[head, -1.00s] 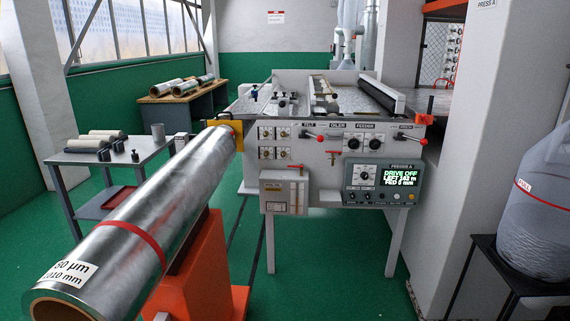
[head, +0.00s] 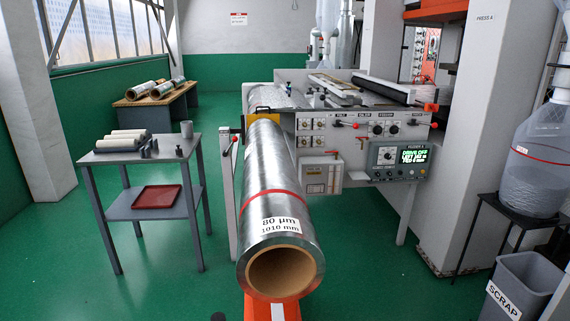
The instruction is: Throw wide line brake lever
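A large foil roll (head: 264,180) labelled 80 µm, 1010 mm lies on an orange stand (head: 270,306), its open cardboard core facing me. Left of the roll's far end, a small red-tipped lever (head: 234,140) sits at the top of a pale upright post (head: 228,190). Another red-knobbed lever (head: 352,125) is on the grey feeder panel (head: 340,143), with a further red handle (head: 331,153) below it. I cannot tell from labels which is the brake lever. Neither of my grippers is in view.
A grey side table (head: 135,155) with rollers and a red tray (head: 157,197) stands left. The feeder display (head: 412,156) reads DRIVE OFF. A scrap bin (head: 515,285) and a stand with a plastic container (head: 540,165) are at right. Green floor is free between.

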